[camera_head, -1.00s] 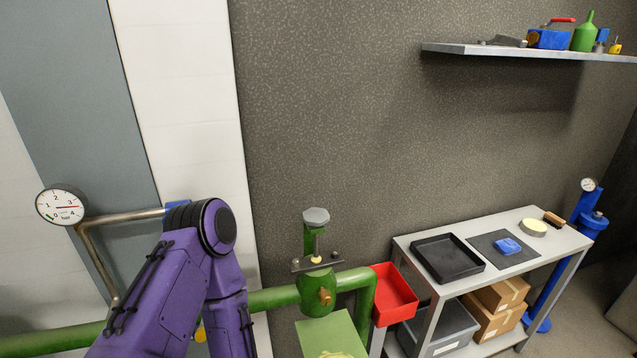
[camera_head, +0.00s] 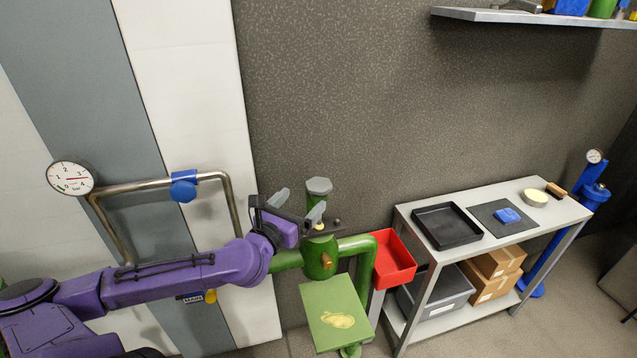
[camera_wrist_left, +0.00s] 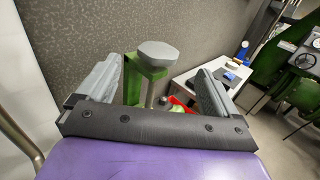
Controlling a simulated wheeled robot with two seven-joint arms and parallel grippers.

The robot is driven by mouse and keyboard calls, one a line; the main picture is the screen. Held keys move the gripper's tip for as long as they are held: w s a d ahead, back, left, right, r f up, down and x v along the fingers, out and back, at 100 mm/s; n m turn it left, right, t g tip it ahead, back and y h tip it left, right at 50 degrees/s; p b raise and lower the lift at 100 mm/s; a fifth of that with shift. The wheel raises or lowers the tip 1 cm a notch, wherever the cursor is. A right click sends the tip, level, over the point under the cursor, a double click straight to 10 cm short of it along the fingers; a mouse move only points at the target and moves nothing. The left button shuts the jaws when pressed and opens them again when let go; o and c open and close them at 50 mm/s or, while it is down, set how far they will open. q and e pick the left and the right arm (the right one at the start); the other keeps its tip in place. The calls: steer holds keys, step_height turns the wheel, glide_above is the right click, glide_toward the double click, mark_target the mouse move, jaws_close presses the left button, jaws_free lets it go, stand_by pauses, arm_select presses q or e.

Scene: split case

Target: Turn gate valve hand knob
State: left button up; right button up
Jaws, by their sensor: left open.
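The gate valve's grey hand knob (camera_head: 319,186) tops the green valve body (camera_head: 320,258) on the green pipe. My left gripper (camera_head: 298,205) is open, just to the left of the knob and valve stem in the head view. In the left wrist view the grey knob (camera_wrist_left: 158,54) lies ahead, between the two spread fingers of the left gripper (camera_wrist_left: 155,90) and apart from both. The thin stem shows below the knob. My right gripper is not in view.
A red bin (camera_head: 395,262) is right of the valve, and a green stand (camera_head: 335,312) is below it. A grey workbench (camera_head: 480,235) holds a black tray (camera_head: 446,226). A gauge (camera_head: 71,178) and metal pipe are at left.

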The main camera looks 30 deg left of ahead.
mark_target(319, 183)
arm_select(q)
steer(key=w, duration=0.9)
steer(key=shift+w+a+b, duration=0.25)
steer(key=shift+a+b, duration=0.05)
steer(key=shift+a, duration=0.05)
steer(key=shift+f, duration=0.1)
steer(key=c, duration=1)
